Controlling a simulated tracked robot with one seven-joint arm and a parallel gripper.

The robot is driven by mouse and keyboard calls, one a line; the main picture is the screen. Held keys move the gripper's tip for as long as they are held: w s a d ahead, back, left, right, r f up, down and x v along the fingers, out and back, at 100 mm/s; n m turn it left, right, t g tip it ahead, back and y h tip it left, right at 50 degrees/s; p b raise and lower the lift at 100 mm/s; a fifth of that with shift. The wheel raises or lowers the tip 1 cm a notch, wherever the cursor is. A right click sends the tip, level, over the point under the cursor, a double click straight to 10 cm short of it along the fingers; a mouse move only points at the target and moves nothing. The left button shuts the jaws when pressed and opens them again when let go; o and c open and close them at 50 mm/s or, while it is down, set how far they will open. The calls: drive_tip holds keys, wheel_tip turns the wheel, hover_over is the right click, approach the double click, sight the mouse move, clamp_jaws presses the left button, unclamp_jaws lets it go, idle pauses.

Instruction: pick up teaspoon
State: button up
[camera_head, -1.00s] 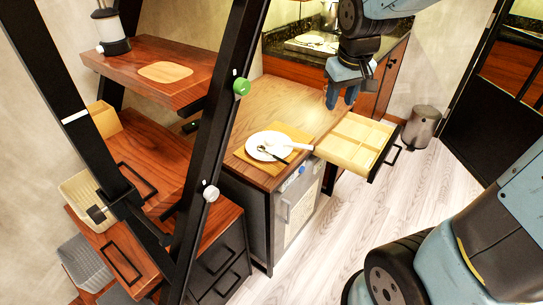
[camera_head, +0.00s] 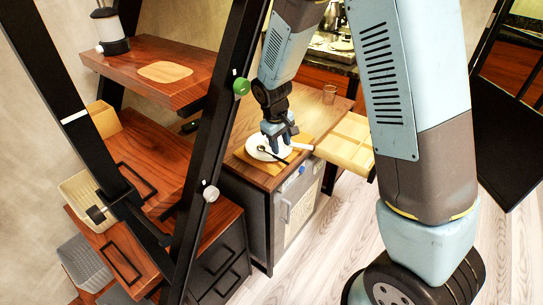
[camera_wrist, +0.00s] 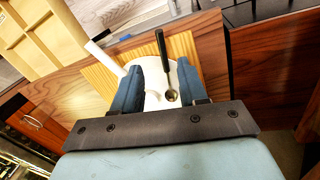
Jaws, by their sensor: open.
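The teaspoon (camera_wrist: 167,65) has a dark handle and a small metal bowl. It lies on a white plate (camera_wrist: 151,103) on the counter; in the head view the teaspoon (camera_head: 262,150) shows at the plate's left side. My gripper (camera_head: 281,141) is over the plate, its fingers pointing down. In the wrist view my gripper (camera_wrist: 157,75) is open, with blue fingers on both sides of the plate's middle. The spoon lies between them, closer to the right finger, and is not gripped. The gap in height between fingers and spoon is unclear.
A white-handled utensil (camera_head: 302,146) rests at the plate's right side. A wooden placemat (camera_head: 244,155) lies under the plate. An open divided drawer (camera_head: 347,149) sits to the right. A black ladder-like post (camera_head: 205,160) stands in front.

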sight(282, 160)
drive_tip(key=shift+w+d+f, duration=0.1)
drive_tip(key=shift+w+f, duration=0.1)
drive_tip(key=shift+f, duration=1.05)
drive_tip(key=shift+w+d+f, duration=0.1)
drive_tip(key=shift+w+f, duration=0.05)
drive_tip(key=shift+f, duration=1.1)
drive_tip(key=shift+w+d+f, duration=0.1)
drive_tip(key=shift+w+f, duration=0.1)
drive_tip(key=shift+f, duration=1.05)
clamp_jaws()
